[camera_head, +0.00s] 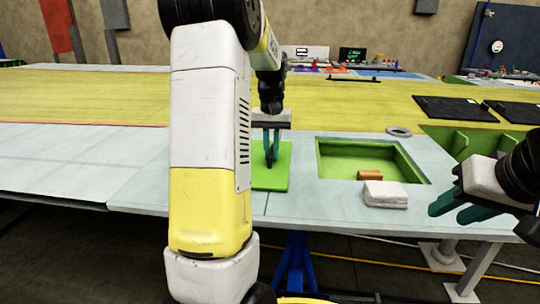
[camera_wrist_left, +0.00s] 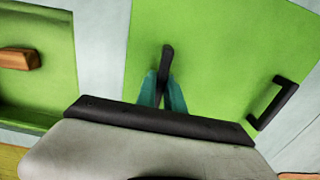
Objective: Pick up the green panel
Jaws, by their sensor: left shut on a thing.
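The green panel (camera_head: 270,179) lies flat on the pale wing surface, partly hidden behind my left arm in the head view. It fills much of the left wrist view (camera_wrist_left: 225,60) and has a black handle at its middle (camera_wrist_left: 167,58) and another black handle (camera_wrist_left: 272,103) at the right. My left gripper (camera_head: 271,158) is over the panel, its teal fingers shut on the middle handle; the fingers also show in the left wrist view (camera_wrist_left: 163,90). My right gripper (camera_head: 455,205) is at the right, away from the panel, its teal fingers apart with nothing seen between them.
A green-lined recess (camera_head: 341,163) right of the panel holds a brown block (camera_head: 369,175). Black plates (camera_head: 455,109) lie farther back. The pale surface left of my arm is clear.

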